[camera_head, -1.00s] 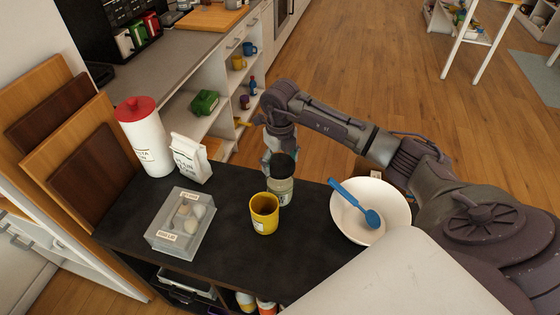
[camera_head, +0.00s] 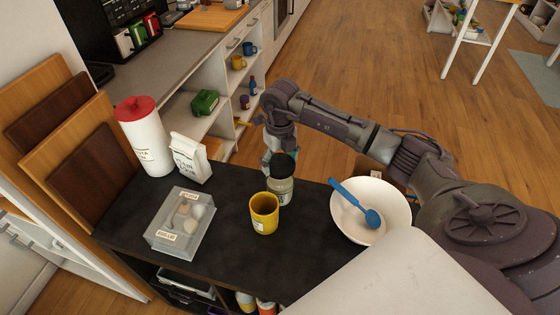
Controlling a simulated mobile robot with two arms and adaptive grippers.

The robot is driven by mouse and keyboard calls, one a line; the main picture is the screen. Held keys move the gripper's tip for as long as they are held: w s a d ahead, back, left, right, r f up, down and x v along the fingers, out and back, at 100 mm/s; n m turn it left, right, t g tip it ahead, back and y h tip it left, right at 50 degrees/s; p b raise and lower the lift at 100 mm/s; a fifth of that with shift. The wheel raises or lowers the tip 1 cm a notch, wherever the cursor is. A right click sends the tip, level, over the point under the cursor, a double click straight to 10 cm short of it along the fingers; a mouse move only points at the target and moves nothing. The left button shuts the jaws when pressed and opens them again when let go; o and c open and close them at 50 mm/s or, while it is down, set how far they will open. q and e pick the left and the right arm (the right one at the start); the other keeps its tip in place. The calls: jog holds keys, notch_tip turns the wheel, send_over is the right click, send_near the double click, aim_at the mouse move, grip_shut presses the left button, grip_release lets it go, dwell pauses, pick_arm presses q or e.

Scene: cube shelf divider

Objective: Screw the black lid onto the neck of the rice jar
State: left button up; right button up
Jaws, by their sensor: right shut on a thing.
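The rice jar (camera_head: 280,188) is a small clear jar with a pale label, upright on the dark counter behind the yellow cup. The black lid (camera_head: 283,164) sits over its top; I cannot tell how the lid meets the neck, or how far it is threaded. My right gripper (camera_head: 270,160) reaches down from behind and left of the jar at lid height. It is shut on the black lid, with its fingers mostly hidden behind lid and jar. My left gripper is not in view.
A yellow cup (camera_head: 264,214) stands close in front of the jar. A white bowl (camera_head: 398,206) with a blue spoon (camera_head: 357,202) is to the right. A clear box (camera_head: 180,240), a flour bag (camera_head: 190,158) and a red-lidded canister (camera_head: 145,140) stand left.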

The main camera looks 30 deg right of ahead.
jog(key=shift+f+b, duration=1)
jog(key=shift+f, duration=0.35)
jog(key=m, duration=0.5)
jog(key=shift+m, duration=0.3)
jog(key=m, duration=1.7)
jog(key=o, duration=1.2)
